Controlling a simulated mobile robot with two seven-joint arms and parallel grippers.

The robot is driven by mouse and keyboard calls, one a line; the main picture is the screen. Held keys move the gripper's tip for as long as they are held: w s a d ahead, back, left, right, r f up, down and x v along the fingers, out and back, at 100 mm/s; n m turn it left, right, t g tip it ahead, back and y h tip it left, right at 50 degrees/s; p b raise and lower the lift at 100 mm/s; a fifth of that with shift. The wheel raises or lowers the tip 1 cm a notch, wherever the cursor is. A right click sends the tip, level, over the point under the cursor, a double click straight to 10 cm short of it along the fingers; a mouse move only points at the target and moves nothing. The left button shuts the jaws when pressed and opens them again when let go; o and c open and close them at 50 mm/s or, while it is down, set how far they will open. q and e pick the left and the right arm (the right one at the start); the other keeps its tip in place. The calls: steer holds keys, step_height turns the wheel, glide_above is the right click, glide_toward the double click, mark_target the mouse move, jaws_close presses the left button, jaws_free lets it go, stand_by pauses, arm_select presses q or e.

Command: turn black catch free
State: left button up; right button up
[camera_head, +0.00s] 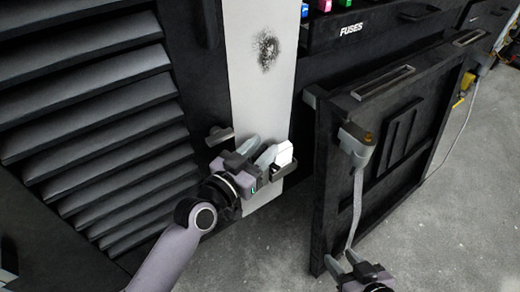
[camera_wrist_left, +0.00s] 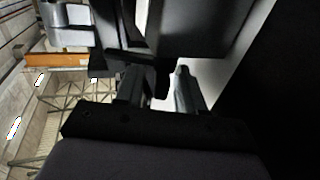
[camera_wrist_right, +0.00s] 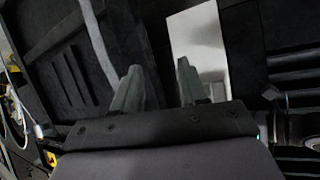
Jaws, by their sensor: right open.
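A dark catch (camera_head: 218,135) sticks out at the left edge of the pale upright strip (camera_head: 265,95), beside the louvred panel. A second dark piece (camera_head: 284,172) with a bright white part above it sits at the strip's lower right. My left gripper (camera_head: 260,150) is in front of the strip, between these two pieces. Its fingers stand apart. In the left wrist view, a dark piece (camera_wrist_left: 152,62) lies close to the fingertips (camera_wrist_left: 157,82); contact is unclear. My right gripper (camera_head: 345,262) is open and empty low in the head view; it also shows in the right wrist view (camera_wrist_right: 160,82).
A black louvred panel (camera_head: 90,110) fills the left. A black panel (camera_head: 385,150) with a grey bracket (camera_head: 355,145) and hanging strap (camera_head: 356,210) stands at the right. A shelf labelled FUSES (camera_head: 350,30) is above. Grey floor (camera_head: 440,230) is clear at the lower right.

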mark_target(252, 157)
arm_select(q)
jaws_close()
steer(key=shift+f+m+g+h+b, duration=0.1)
steer(key=shift+m+g+h+b, duration=0.25)
steer(key=shift+b, duration=0.45)
steer(key=shift+m+g+h+b, duration=0.35)
steer(key=shift+h+b, duration=0.05)
steer(key=shift+h, duration=0.05)
jaws_free()
arm_select(e)
steer(key=shift+w+a+r+y, duration=0.15)
steer(key=shift+w+a+r, duration=0.1)
steer(key=shift+a, duration=0.15)
steer(key=shift+w+a+r+y, duration=0.1)
steer(key=shift+w+a+y, duration=0.1)
steer(key=shift+a, duration=0.2)
arm_select(q)
steer(key=p+v, duration=0.1)
steer(key=v, duration=0.5)
steer(key=shift+a, duration=0.1)
steer(key=shift+s+a, duration=0.3)
steer(key=shift+s, duration=0.1)
arm_select(e)
steer(key=shift+s+d+f, duration=0.25)
steer(key=shift+d+f, duration=0.15)
steer(key=shift+d, duration=0.15)
